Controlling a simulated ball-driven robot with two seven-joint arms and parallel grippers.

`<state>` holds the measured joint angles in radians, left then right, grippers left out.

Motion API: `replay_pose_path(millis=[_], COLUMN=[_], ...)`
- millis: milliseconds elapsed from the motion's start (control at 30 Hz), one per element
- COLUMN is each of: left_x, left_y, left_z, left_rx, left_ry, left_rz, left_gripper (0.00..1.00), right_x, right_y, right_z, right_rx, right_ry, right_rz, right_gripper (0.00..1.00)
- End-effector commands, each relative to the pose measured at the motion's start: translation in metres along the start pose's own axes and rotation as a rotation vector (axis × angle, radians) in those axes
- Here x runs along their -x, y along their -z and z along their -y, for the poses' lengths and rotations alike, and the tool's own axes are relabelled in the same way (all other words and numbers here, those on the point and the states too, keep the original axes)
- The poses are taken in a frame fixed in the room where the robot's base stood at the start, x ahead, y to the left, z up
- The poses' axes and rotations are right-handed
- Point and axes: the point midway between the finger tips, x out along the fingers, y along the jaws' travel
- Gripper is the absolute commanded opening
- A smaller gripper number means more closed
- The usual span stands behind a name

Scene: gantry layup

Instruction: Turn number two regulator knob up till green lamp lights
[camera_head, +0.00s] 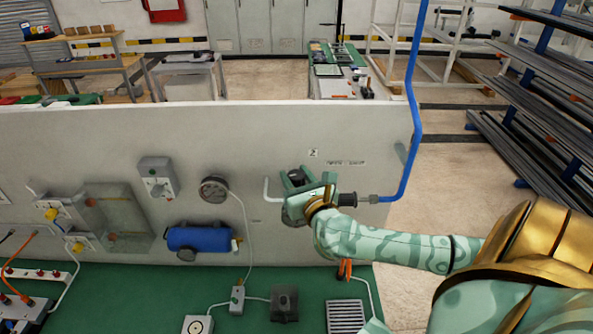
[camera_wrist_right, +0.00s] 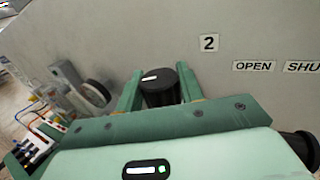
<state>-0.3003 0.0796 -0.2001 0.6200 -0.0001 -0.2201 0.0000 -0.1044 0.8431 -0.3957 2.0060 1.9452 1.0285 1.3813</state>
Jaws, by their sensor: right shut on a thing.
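The number two regulator knob is a black ribbed cylinder (camera_wrist_right: 158,86) with a white mark on its top. It stands out from the grey panel (camera_head: 120,125), below and left of a "2" label (camera_wrist_right: 209,43). My right gripper (camera_wrist_right: 160,80) is shut on the knob, one green finger on each side. I cannot make out a lit green regulator lamp on the panel. My left gripper is out of view.
"OPEN" (camera_wrist_right: 254,66) and "SHUT" (camera_wrist_right: 302,67) labels are right of the knob. A round gauge (camera_head: 214,190), a blue cylinder (camera_head: 200,238) and a grey switch box (camera_head: 157,177) are to the left. A blue pipe (camera_head: 412,130) rises at the panel's right edge.

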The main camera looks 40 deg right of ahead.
Motion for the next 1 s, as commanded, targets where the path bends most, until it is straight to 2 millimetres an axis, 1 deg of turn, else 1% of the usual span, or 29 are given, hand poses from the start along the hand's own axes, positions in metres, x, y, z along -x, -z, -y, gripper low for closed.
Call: replay_pose_path(millis=[33, 167, 467, 667, 767, 1000], left_x=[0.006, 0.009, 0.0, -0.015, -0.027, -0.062], left_y=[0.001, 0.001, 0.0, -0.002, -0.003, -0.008], left_z=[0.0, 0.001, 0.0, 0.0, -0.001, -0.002], left_rx=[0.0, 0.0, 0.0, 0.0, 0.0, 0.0], left_ry=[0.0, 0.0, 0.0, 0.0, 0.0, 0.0], left_rz=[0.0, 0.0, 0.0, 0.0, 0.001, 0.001], left_gripper=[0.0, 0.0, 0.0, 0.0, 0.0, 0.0], right_x=[0.0, 0.0, -0.001, -0.001, -0.001, -0.001], right_y=[-0.004, -0.002, 0.001, 0.003, 0.004, 0.006], right_z=[-0.001, -0.001, -0.001, -0.001, -0.001, -0.001], right_rx=[-0.011, -0.011, -0.01, -0.01, -0.01, -0.01], right_ry=[0.045, 0.168, 0.454, 0.644, 0.738, 0.964], right_rz=[0.0, 0.0, 0.0, 0.0, 0.0, 0.0], right_gripper=[0.15, 0.15, 0.15, 0.15, 0.15, 0.15])
